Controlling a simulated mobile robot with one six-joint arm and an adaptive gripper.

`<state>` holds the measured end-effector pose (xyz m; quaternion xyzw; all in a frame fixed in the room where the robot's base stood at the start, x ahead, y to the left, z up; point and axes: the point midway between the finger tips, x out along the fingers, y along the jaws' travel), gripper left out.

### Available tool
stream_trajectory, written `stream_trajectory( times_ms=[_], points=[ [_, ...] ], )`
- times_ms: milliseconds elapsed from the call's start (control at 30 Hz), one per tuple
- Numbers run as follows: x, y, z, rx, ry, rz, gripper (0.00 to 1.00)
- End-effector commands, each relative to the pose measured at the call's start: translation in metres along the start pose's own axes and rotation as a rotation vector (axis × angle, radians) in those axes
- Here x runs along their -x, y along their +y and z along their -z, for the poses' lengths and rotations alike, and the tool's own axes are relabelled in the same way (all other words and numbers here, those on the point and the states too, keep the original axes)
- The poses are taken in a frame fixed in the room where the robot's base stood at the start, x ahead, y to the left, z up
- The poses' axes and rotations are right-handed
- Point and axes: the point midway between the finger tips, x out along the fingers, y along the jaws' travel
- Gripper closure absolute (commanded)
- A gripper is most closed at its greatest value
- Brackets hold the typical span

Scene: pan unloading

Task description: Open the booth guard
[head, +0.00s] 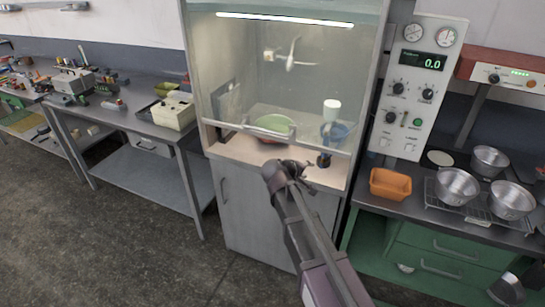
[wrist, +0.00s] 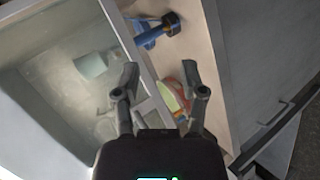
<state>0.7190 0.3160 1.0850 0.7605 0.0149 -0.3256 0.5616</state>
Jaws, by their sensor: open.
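The booth guard (head: 265,80) is a clear pane on the front of the lit booth. A pale rail runs along its lower edge, with a gap between the rail and the booth floor. In the wrist view the guard's rail (wrist: 122,40) runs diagonally down toward my gripper (wrist: 160,74). My gripper is open, its two fingers apart on either side of the rail's line. No firm contact can be made out. In the head view my gripper (head: 290,166) is at the booth front, just below the rail, seen from behind; its fingertips are hard to make out.
A dark-ended tool (head: 323,160) is at the front ledge. An orange tray (head: 390,184) and metal bowls (head: 457,186) stand right; a grey bench (head: 125,118) stands left.

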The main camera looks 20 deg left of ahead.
Motion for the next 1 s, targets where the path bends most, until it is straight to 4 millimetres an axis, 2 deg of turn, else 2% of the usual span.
stream_trajectory(
  times_ms=[33, 100, 300, 467, 600, 800, 1000],
  points=[
    [-0.010, 0.003, -0.027, -0.039, -0.042, 0.034, 0.46],
    [-0.021, 0.005, -0.056, -0.092, -0.095, 0.083, 0.46],
    [-0.044, 0.005, -0.135, -0.245, -0.239, 0.226, 0.46],
    [-0.052, 0.001, -0.194, -0.369, -0.345, 0.341, 0.46],
    [-0.052, -0.005, -0.242, -0.477, -0.431, 0.442, 0.46],
    [-0.043, -0.015, -0.302, -0.634, -0.538, 0.588, 0.46],
    [-0.028, -0.024, -0.346, -0.774, -0.618, 0.725, 0.46]
  ],
)
